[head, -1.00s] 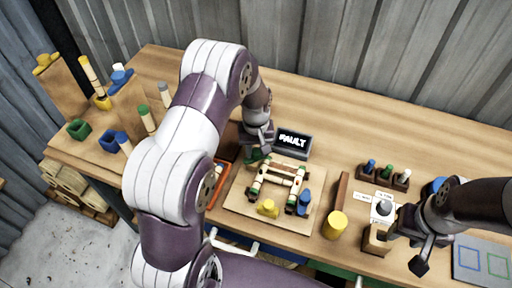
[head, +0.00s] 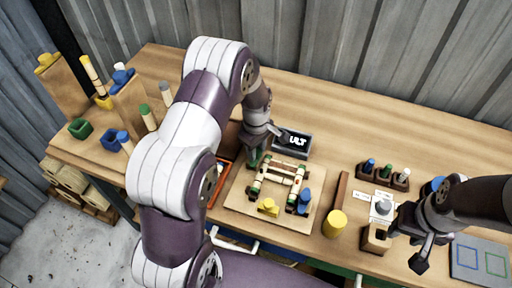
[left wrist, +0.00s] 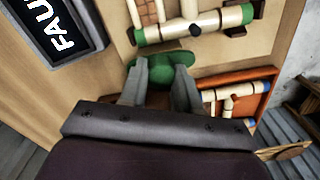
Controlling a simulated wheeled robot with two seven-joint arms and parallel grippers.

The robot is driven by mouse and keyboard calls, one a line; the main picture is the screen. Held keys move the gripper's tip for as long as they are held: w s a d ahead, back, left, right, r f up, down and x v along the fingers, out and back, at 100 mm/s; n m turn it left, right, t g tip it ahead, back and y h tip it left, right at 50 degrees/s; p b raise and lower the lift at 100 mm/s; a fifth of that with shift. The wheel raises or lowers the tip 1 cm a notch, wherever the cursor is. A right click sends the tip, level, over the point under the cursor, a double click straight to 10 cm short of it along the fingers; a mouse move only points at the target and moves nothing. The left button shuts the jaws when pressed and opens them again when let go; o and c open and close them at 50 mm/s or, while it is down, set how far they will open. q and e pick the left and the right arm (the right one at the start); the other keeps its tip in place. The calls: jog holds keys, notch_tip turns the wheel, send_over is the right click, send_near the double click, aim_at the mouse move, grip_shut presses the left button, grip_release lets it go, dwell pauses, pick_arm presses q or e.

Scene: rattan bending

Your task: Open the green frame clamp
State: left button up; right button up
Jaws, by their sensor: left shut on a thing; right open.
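The green frame clamp (head: 253,159) sits at the far left corner of the rattan frame (head: 279,180) on the wooden board. My left gripper (head: 256,148) reaches down over it. In the left wrist view, the green clamp (left wrist: 172,59) shows as a rounded green piece between and beyond the fingertips of my left gripper (left wrist: 160,76), which is shut on it. My fingers hide part of the clamp. My right gripper (head: 420,248) is open at the right, beside a small wooden block, away from the frame.
A yellow clamp (head: 267,207) and a blue clamp (head: 304,201) stand at the frame's near side. A dark display (head: 296,142) stands behind the frame, its text partly covered. An orange tray (head: 219,185) lies left of the board. A yellow cylinder (head: 334,223) stands right.

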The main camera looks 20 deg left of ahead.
pick_arm(q)
jog(key=shift+w+r+n, duration=0.15)
jog(key=shift+n, duration=0.15)
jog(key=o, duration=0.9)
jog(key=shift+o, duration=0.8)
notch_tip(320, 180, up, 13)
jog(key=b, duration=0.2)
